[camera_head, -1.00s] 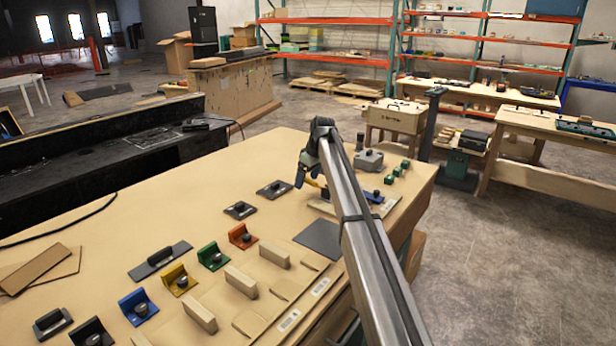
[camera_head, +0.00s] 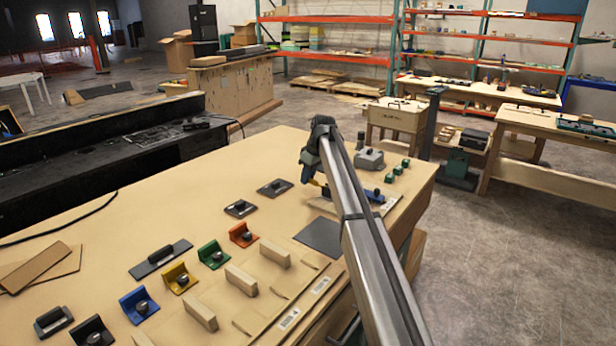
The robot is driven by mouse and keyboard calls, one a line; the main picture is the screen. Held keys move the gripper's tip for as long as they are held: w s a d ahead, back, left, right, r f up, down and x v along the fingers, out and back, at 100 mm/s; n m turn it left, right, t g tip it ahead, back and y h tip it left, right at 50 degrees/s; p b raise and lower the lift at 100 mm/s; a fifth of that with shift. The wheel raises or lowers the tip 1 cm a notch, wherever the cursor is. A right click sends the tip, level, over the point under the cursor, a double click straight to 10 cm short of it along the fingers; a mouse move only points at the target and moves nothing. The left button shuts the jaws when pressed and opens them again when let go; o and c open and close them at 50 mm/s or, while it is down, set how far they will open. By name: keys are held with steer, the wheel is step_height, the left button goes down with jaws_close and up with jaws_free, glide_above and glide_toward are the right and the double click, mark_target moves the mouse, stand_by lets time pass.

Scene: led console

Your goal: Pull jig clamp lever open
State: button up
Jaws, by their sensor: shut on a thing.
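My gripper (camera_head: 308,178) is at the far right part of the wooden bench, pointing down beside the jig. It is shut on the clamp lever, of which only a small yellow piece (camera_head: 316,183) shows next to the fingers. The blue part of the jig (camera_head: 374,196) sticks out to the right of my arm. My arm crosses in front of the jig and hides most of its base and the lever's pivot, so the lever's exact angle is not clear.
A dark flat pad (camera_head: 319,236) lies in front of the jig. Coloured brackets, including an orange one (camera_head: 242,235), line the bench to the left. The back left bench top is clear.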

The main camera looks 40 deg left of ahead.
steer(key=shift+r, duration=0.15)
steer(key=shift+d+r, duration=0.2)
steer(key=shift+r, duration=0.45)
steer(key=shift+d+r, duration=0.3)
steer(key=shift+r, duration=0.25)
steer(key=shift+d+r, duration=0.1)
steer(key=shift+r, duration=0.05)
steer(key=shift+d+r, duration=0.35)
steer(key=shift+r, duration=0.1)
stand_by(0.5)
